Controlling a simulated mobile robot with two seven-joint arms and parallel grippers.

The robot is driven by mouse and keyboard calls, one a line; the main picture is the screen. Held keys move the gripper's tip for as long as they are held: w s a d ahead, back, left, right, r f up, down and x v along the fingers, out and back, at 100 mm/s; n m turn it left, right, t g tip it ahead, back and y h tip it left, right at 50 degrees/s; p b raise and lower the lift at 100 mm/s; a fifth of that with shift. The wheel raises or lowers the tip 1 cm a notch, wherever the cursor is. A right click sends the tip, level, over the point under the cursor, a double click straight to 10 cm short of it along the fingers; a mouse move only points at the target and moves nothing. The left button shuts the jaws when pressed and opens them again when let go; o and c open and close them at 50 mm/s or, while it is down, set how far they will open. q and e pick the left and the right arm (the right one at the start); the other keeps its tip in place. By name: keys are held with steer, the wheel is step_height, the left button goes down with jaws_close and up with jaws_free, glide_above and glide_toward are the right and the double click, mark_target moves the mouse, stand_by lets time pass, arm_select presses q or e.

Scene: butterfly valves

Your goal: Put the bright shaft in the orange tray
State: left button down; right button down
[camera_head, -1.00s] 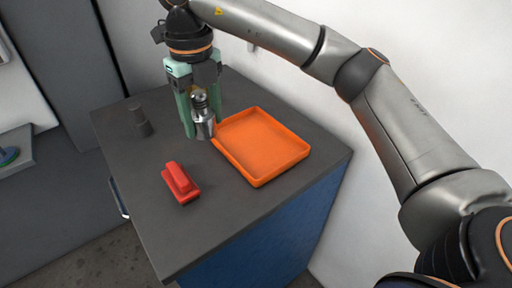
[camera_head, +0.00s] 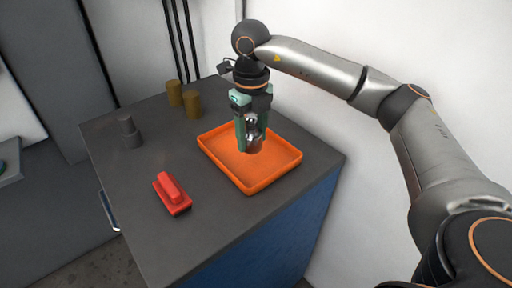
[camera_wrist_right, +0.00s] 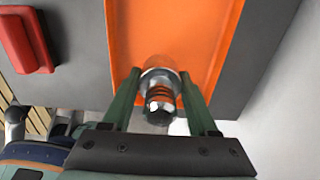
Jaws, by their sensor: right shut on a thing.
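The bright shaft (camera_head: 254,142) is a shiny metal piece with a stepped, narrower top. My right gripper (camera_head: 252,146) is shut on it and points down over the orange tray (camera_head: 272,177). In the right wrist view the shaft (camera_wrist_right: 160,85) sits between the two green fingers of the gripper (camera_wrist_right: 162,95), with the orange tray floor (camera_wrist_right: 165,35) behind it. The shaft is upright inside the tray's outline. I cannot tell whether its lower end touches the tray floor. My left gripper does not show.
A red block-like object (camera_head: 172,194) lies left of the tray; it also shows in the wrist view (camera_wrist_right: 24,40). A dark grey stepped part (camera_head: 130,132) stands at the left. Two brassy cylinders (camera_head: 191,104) stand at the back. The dark table's front (camera_head: 190,240) is clear.

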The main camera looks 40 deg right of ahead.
mark_target(256, 148)
steer(key=shift+d+f, duration=0.35)
steer(key=shift+d, duration=0.05)
step_height(256, 148, down, 2)
steer(key=shift+d+f, duration=0.15)
steer(key=shift+f, duration=0.55)
steer(key=c, duration=0.6)
jaws_free()
steer(key=shift+f, duration=0.2)
steer(key=shift+c, duration=0.2)
steer(key=o, duration=0.5)
steer(key=shift+c, duration=0.2)
steer(key=shift+r, duration=0.1)
